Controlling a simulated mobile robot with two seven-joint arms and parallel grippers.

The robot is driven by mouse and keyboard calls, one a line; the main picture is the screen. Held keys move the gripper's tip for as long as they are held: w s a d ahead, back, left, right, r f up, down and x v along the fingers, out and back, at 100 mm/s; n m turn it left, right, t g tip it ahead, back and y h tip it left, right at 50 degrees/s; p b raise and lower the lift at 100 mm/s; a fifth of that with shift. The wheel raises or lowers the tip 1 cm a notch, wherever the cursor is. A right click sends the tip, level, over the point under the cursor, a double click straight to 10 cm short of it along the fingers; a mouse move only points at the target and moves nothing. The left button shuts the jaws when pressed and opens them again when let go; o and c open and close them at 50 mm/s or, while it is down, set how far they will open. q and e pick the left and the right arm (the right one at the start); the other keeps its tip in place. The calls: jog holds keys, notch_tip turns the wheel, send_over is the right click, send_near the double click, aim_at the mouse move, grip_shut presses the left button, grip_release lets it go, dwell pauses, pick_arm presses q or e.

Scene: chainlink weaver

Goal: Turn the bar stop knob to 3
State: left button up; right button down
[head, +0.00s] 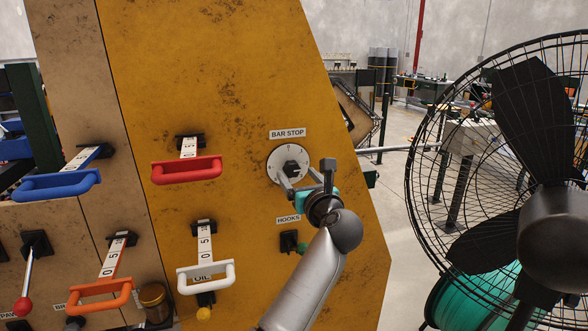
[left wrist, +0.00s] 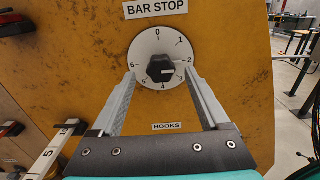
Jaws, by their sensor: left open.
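The bar stop knob (head: 291,168) is a black knob on a round white dial under the BAR STOP label (head: 288,133), on the yellow panel. In the left wrist view the knob (left wrist: 160,69) sits at the centre of the dial (left wrist: 149,41), numbered 0 to 6 clockwise from the top. Its white mark points right and slightly down, seemingly between 2 and 3. My left gripper (head: 302,176) is open in front of the dial. In the left wrist view its fingers (left wrist: 160,74) lie left and right of the knob, with visible gaps. Contact cannot be seen.
The HOOKS control (head: 289,241) is just below the dial. Red (head: 187,170), white (head: 206,277), blue (head: 56,184) and orange (head: 101,298) handles project from the panels at left. A large caged fan (head: 545,230) stands at right, past the panel's edge.

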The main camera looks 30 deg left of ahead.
aim_at(293, 170)
pick_arm(q)
jog(key=shift+x, duration=1.9)
jog(key=shift+d, duration=0.1)
grip_shut()
